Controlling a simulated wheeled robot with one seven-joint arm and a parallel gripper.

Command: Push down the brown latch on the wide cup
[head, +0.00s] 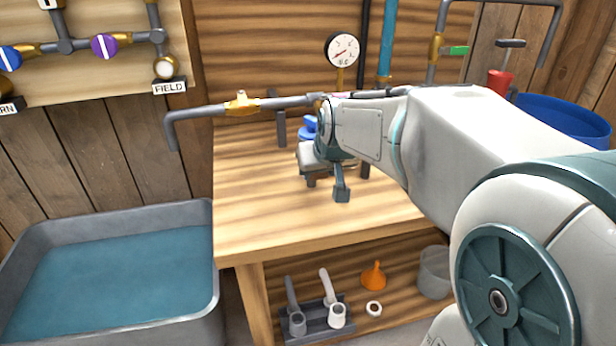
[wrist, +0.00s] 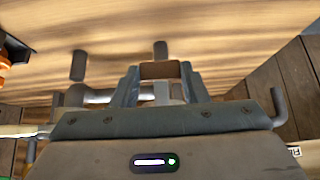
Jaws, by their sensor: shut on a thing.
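In the wrist view my gripper (wrist: 160,78) has its two dark fingers on either side of a brown piece, which looks like the brown latch (wrist: 160,69). It sits between the fingertips, and the fingers are closed on it. A pale grey part (wrist: 162,92) shows just below it between the fingers. In the head view my gripper (head: 312,170) is over the wooden table, beside the pipe. My arm and gripper hide what is between the fingers there. I cannot make out the wide cup clearly in either view.
A grey pipe with a yellow fitting (head: 241,101) runs along the back of the wooden table (head: 265,205). A gauge (head: 342,50) rises behind. A blue part (head: 308,126) is close behind my gripper. A water basin (head: 110,270) stands left. The table's front left is clear.

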